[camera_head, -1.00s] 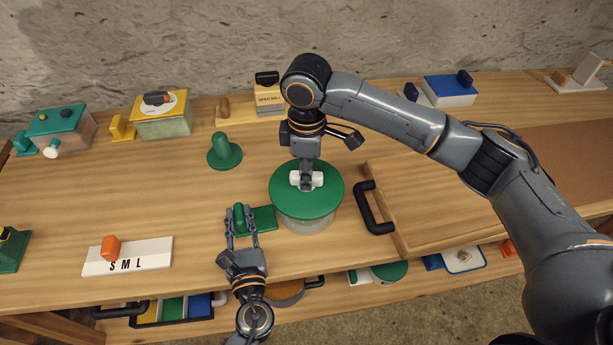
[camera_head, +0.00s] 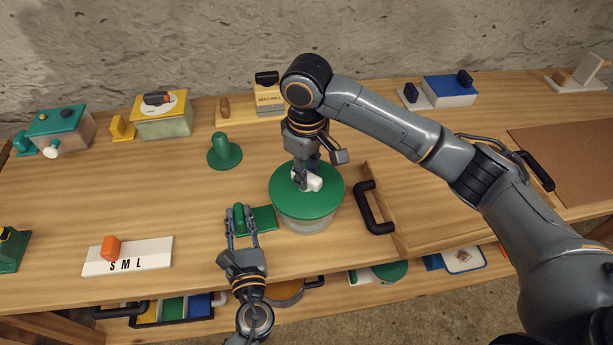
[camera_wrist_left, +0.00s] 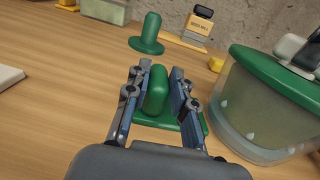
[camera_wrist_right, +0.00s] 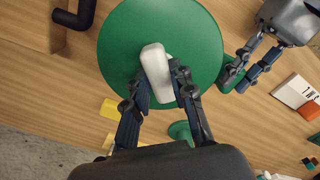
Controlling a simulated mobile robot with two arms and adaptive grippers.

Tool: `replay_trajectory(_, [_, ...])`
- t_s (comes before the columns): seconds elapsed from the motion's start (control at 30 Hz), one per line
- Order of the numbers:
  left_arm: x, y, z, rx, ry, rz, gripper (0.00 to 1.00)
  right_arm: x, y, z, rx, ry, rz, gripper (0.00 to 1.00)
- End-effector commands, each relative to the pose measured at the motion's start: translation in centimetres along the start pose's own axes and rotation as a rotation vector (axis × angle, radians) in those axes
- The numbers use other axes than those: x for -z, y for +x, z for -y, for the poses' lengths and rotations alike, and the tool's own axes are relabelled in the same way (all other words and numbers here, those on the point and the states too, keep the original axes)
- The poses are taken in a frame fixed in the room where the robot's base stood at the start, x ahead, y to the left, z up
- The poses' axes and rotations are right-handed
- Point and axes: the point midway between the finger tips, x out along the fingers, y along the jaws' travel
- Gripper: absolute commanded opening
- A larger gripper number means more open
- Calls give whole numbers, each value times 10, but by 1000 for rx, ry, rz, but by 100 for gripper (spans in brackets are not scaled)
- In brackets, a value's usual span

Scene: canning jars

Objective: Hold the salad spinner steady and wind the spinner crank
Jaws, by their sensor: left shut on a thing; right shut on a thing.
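The salad spinner has a green lid (camera_head: 284,197) and a clear bowl (camera_head: 305,225); it stands on the workbench. Its white crank knob (camera_head: 313,182) is on the lid, and my right gripper (camera_head: 303,183) is shut on it from above. In the right wrist view the white knob (camera_wrist_right: 156,72) lies between the fingers. A green upright grip (camera_head: 239,217) on a green base plate (camera_head: 263,218) sits beside the bowl. My left gripper (camera_head: 242,238) is shut on this grip; the left wrist view shows the grip (camera_wrist_left: 155,90) between both fingers.
A green knobbed piece (camera_head: 224,152) stands behind. A black-handled tray (camera_head: 373,208) is close right of the spinner. A white S M L board (camera_head: 128,256) with an orange knob lies left.

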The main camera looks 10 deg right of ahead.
Motion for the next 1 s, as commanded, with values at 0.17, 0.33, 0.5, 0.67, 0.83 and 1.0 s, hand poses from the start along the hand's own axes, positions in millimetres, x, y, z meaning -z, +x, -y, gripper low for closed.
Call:
replay_trajectory(0.17, [0, 0, 0, 0, 0, 0, 0, 0, 0, 0, -1, -3, 0, 34])
replay_trajectory(0.33, [0, 0, 0, -1, 0, 0, 0, 0, 0, 0, -1, -4, 0, 50])
replay_trajectory(0.5, [0, 0, 0, 0, 0, 0, 0, 0, 0, 0, 0, -5, 0, 50])
replay_trajectory(0.67, [0, 0, 0, -1, 0, 0, 0, 1, -8, 0, -1, -5, -3, 50])
replay_trajectory(0.83, [0, 0, 0, 0, 0, 0, 0, 1, -39, 0, -2, -6, -5, 50])
replay_trajectory(1.0, [0, 0, 0, 0, 0, 0, 0, 1, -76, -2, -6, -5, -4, 50])
